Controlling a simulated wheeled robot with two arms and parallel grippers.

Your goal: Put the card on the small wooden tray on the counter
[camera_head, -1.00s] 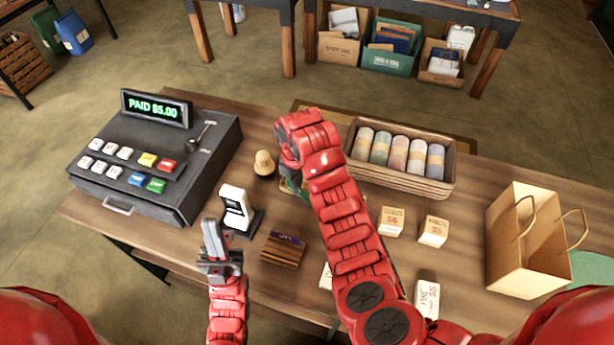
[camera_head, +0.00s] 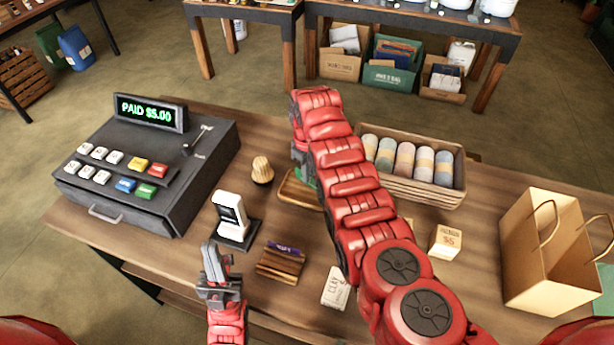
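The small wooden tray (camera_head: 287,194) lies on the counter (camera_head: 215,190), its right part hidden by my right arm. My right gripper (camera_head: 300,158) is at the far end of that arm, above the tray's right side. The arm hides its fingers. A small green patch (camera_head: 309,177) shows beside it; I cannot tell whether this is the card, or whether it is held. A flat purple piece (camera_head: 285,247), possibly a card, sits in a slotted wooden block (camera_head: 281,265). My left gripper (camera_head: 216,263) is shut and empty, in front of the white card reader (camera_head: 231,215).
A black cash register (camera_head: 150,165) reading "PAID $5.00" stands at left. A wooden knob-like object (camera_head: 262,170) is beside the tray. A basket of rolls (camera_head: 458,187), small boxes (camera_head: 446,241) and a paper bag (camera_head: 545,265) stand to the right.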

